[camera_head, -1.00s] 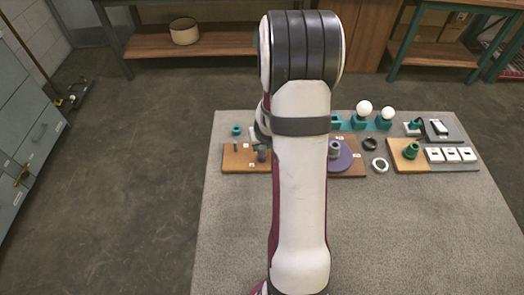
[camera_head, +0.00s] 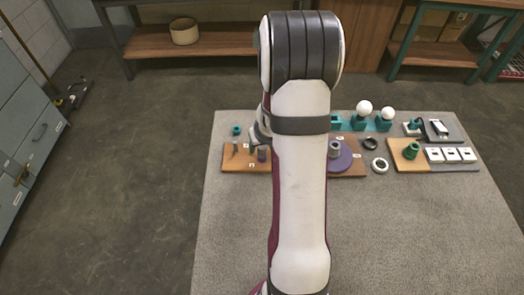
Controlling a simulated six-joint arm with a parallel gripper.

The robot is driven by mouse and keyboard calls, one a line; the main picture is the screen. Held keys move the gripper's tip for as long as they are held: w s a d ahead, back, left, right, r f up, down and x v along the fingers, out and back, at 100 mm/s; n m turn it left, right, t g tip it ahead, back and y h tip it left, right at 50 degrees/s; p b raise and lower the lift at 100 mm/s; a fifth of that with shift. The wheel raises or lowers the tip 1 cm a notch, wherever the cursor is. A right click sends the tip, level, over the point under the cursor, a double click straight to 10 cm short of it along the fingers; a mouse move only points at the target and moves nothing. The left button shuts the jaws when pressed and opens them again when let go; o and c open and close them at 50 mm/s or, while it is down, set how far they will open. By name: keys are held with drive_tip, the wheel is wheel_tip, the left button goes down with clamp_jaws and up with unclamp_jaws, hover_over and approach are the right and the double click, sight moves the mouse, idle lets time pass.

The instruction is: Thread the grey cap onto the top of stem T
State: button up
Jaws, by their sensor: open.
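My arm covers the middle of the view, and the wrist shows just left of it. My gripper (camera_head: 254,147) is small and partly hidden behind the arm, over the right part of the left wooden board (camera_head: 231,165). Its jaws look open. A thin upright stem (camera_head: 235,148) stands on that board. A short purple-grey cylinder (camera_head: 262,154) stands near the arm's edge. I cannot tell which piece is stem T, nor whether this cylinder carries the grey cap. A grey cylindrical piece (camera_head: 335,148) stands on a purple disc (camera_head: 346,160) right of the arm.
Teal holders with white bulbs (camera_head: 364,108) stand behind. A green piece (camera_head: 411,150) stands on the right board. The front table is clear.

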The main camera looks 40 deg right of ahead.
drive_tip(key=n+y, duration=0.1)
drive_tip(key=n, duration=0.2)
drive_tip(key=n+y, duration=0.1)
drive_tip(key=n, duration=0.2)
drive_tip(key=shift+d+t, duration=0.2)
drive_tip(key=shift+t, duration=0.2)
drive_tip(key=n+y, duration=0.1)
drive_tip(key=n, duration=0.2)
drive_tip(key=n+y, duration=0.1)
drive_tip(key=n, duration=0.2)
drive_tip(key=shift+d+g+y, duration=0.15)
drive_tip(key=shift+g+y, duration=0.15)
drive_tip(key=n+g, duration=0.1)
drive_tip(key=n, duration=0.2)
drive_tip(key=n+g+y, duration=0.1)
drive_tip(key=n, duration=0.3)
drive_tip(key=shift+w+y, duration=0.2)
drive_tip(key=shift+y, duration=0.1)
drive_tip(key=n+g, duration=0.1)
drive_tip(key=n, duration=0.3)
drive_tip(key=shift+n+g+y, duration=0.3)
drive_tip(key=shift+g, duration=0.1)
clamp_jaws()
drive_tip(key=shift+w+f, duration=0.1)
drive_tip(key=m+t, duration=0.1)
drive_tip(key=m, duration=0.2)
drive_tip(key=shift+s, duration=0.2)
drive_tip(key=m+t+h, duration=0.1)
drive_tip(key=m, duration=0.3)
drive_tip(key=shift+t, duration=0.3)
